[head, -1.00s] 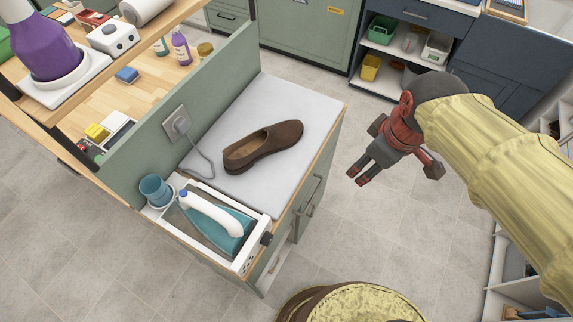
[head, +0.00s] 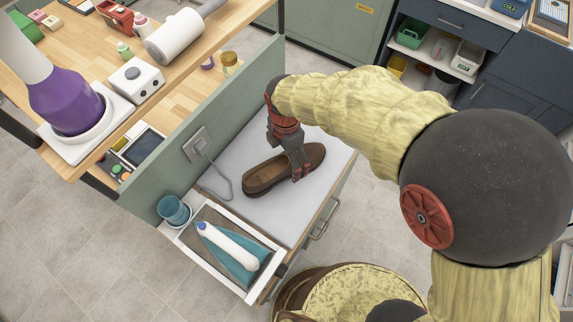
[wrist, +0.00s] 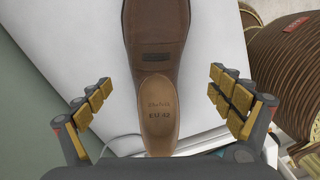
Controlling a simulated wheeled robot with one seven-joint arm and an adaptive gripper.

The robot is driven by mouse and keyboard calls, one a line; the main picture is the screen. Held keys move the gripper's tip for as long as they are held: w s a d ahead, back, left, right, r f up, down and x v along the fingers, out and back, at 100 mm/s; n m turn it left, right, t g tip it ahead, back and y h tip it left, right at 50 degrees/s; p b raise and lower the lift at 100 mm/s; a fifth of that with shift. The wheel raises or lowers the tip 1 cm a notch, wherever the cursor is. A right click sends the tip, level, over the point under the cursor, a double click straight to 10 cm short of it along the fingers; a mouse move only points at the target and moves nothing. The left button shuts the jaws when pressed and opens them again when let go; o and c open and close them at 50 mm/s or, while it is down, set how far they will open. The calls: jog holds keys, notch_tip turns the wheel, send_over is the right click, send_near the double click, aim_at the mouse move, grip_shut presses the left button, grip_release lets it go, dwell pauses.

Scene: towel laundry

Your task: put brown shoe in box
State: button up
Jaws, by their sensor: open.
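The brown shoe (head: 262,176) lies sole down on the light grey top of the cabinet, beside the green panel. In the wrist view the shoe (wrist: 157,60) points away from me, with its open heel end and "EU 42" insole nearest. My gripper (head: 298,168) is low over the shoe, pointing down. In the wrist view my gripper (wrist: 160,97) is open, with one finger on each side of the shoe and a gap to both. How far the fingertips reach down beside it is hard to tell. I cannot make out which thing is the box.
The green panel (head: 215,130) rises along the left, with an outlet and a grey cord (head: 215,180). Open floor lies right of the cabinet.

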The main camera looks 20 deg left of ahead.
aim_at(286, 164)
jog(key=f, duration=0.3)
jog(key=f+b, duration=0.1)
jog(key=shift+w+f, duration=0.3)
jog(key=shift+f, duration=0.05)
jog(key=shift+c, duration=0.7)
jog(key=shift+r, duration=0.1)
jog(key=c, duration=1.8)
